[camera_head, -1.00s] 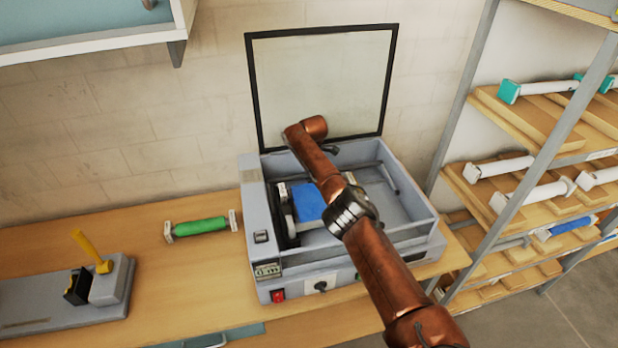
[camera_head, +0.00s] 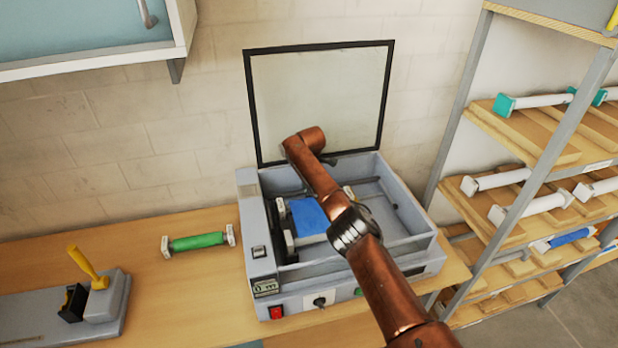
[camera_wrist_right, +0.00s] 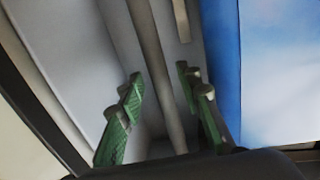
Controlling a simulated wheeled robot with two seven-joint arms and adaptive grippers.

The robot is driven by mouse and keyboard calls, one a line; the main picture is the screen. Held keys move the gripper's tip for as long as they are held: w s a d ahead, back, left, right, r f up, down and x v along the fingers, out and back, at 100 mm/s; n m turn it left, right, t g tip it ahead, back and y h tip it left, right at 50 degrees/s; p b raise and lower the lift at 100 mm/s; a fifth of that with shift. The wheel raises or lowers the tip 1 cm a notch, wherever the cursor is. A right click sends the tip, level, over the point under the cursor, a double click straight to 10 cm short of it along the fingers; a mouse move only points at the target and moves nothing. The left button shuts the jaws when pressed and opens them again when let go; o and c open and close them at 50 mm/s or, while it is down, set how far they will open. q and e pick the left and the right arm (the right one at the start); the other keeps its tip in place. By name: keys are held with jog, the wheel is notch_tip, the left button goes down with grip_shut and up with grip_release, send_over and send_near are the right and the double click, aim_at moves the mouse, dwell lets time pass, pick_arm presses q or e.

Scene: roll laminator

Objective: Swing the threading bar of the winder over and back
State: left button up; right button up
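The winder is a grey box machine (camera_head: 255,225) on the bench with its glass lid (camera_head: 318,105) raised. A blue roll (camera_head: 308,217) lies inside it, partly behind my right arm. In the right wrist view the blue surface (camera_wrist_right: 280,70) fills the right side. A long grey bar (camera_wrist_right: 152,50), which may be the threading bar, runs between the green fingertips of my right gripper (camera_wrist_right: 162,88). The fingers stand apart, with gaps on both sides of the bar. In the head view my copper arm hides these fingers. My left gripper is out of view.
A green roll (camera_head: 198,241) lies on the bench left of the machine. A grey device with a yellow lever (camera_head: 88,265) stands farther left. A shelf rack (camera_head: 495,150) with several rolls is close on the right. A wall cabinet (camera_head: 85,35) hangs upper left.

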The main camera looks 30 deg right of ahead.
jog(key=v, duration=1)
jog(key=shift+r, duration=0.2)
jog(key=shift+s+d, duration=0.1)
jog(key=shift+d+f, duration=0.1)
